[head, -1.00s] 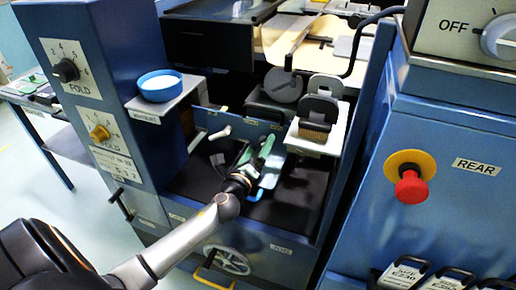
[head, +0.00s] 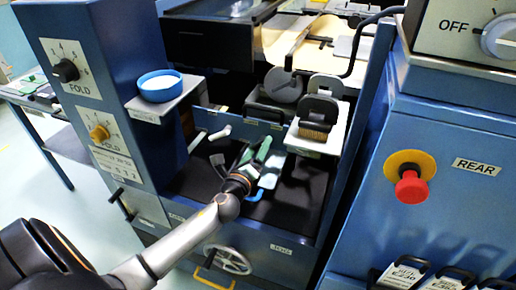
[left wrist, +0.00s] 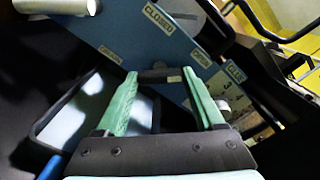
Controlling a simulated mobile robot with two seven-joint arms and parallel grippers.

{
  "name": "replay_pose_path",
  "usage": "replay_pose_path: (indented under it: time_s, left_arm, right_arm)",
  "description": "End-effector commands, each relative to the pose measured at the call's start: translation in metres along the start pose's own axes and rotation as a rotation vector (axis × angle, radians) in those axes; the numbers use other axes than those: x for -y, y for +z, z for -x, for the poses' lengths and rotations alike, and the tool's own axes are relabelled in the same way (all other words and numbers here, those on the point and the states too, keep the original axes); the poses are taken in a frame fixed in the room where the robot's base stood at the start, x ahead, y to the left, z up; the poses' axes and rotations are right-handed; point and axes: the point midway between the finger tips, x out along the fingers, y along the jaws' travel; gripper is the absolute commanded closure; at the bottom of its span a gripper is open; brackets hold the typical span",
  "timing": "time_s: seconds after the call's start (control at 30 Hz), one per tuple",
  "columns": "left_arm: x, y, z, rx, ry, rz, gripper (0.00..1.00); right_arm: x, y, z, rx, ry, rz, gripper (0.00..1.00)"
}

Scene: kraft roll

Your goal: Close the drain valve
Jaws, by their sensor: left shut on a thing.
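My left gripper (head: 260,152) reaches into the machine's dark open bay in the head view. In the left wrist view its two green fingers (left wrist: 162,100) are closed on a short dark bar (left wrist: 160,76). The bar lies in front of a blue panel (left wrist: 150,45) with white labels; one reads CLOSED (left wrist: 157,18). I cannot tell for sure whether the bar is the drain valve's lever. A pale round handle (head: 220,132) sticks out at the bay's left; a pale cylinder (left wrist: 58,5) shows at the wrist view's upper left. My right gripper is not in view.
A blue round dish (head: 160,86) sits on a ledge left of the bay. A white bracket (head: 318,142) with a brush stands at its right. A red stop button (head: 410,187) is on the right cabinet.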

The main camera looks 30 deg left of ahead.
Motion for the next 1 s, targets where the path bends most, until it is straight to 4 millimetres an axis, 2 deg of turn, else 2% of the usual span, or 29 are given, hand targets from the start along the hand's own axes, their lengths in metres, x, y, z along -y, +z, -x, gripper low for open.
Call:
replay_pose_path:
  time_s: [0.37,1.0]
  left_arm:
    - [-0.0004,-0.0008,0.0003,0.000,0.001,0.128,0.86]
    - [0.0002,-0.0005,0.0004,0.000,0.002,0.712,0.86]
  right_arm:
    - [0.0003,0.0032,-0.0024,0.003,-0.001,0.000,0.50]
    - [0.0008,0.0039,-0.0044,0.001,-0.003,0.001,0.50]
